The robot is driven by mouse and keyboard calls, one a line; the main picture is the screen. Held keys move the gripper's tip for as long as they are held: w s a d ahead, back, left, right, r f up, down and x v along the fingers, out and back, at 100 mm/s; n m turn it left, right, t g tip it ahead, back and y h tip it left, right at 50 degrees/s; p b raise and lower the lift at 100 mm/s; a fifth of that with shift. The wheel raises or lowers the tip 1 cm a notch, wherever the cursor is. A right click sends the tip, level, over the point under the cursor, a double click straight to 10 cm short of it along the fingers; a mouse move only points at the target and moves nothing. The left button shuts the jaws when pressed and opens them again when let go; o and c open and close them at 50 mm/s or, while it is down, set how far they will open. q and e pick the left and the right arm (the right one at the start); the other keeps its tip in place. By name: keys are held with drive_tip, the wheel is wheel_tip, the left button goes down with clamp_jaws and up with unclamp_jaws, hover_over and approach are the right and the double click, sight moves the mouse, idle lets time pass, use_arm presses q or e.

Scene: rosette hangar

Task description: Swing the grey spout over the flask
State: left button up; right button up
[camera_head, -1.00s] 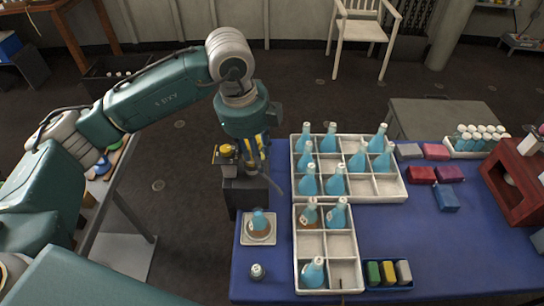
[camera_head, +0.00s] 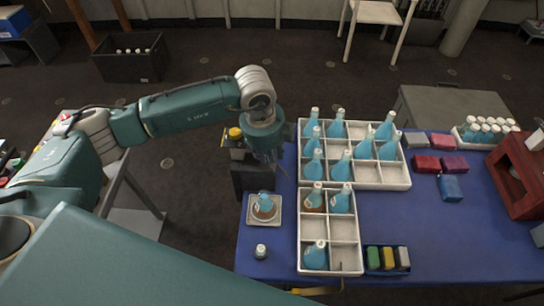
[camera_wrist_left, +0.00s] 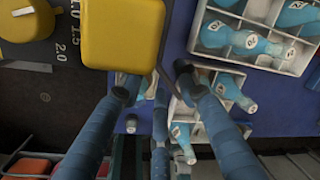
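The dispenser (camera_head: 250,177) is a dark box with a yellow block on top, standing at the table's left edge. The yellow block (camera_wrist_left: 122,33) fills the upper middle of the left wrist view. A thin grey spout (camera_wrist_left: 164,45) runs beside it; in the head view its end points right, off the flask.
A white divided rack (camera_head: 330,257) with several blue flasks stands right of the flask. A small capped jar (camera_head: 260,251) stands in front of it. Coloured blocks (camera_head: 387,259) lie in a blue tray.

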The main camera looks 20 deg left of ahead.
use_arm(q)
clamp_jaws()
use_arm(e)
drive_tip(key=shift+s+d+f, duration=0.1)
drive_tip(key=shift+s, duration=0.7)
